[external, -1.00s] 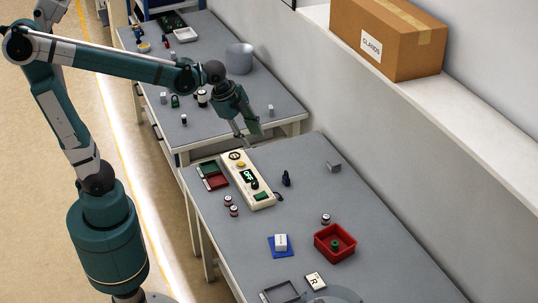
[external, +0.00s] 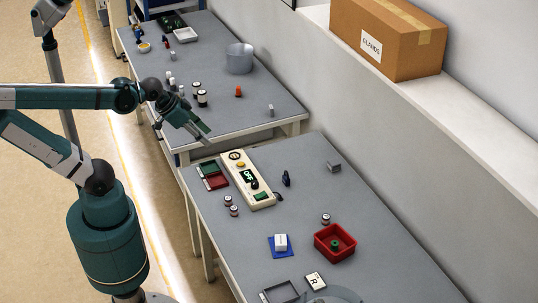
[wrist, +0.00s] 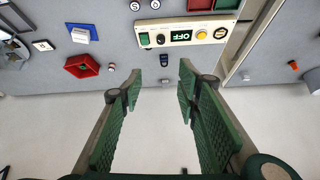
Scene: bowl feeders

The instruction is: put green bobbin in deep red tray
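The green bobbin (external: 335,245) sits inside the deep red tray (external: 348,253) on the near table. The tray (wrist: 71,67) also shows at the left of the wrist view, with a small dark green shape in it. My gripper (external: 206,138) is over the near edge of the far table, well away from the tray. In the wrist view its two green fingers (wrist: 161,74) are wide apart with nothing between them.
A cream control panel (external: 252,182) with a green OFF display is on the near table, beside small red and green trays (external: 214,181). A white block lies on a blue mat (external: 281,253). A grey bin (external: 239,58) stands on the far table.

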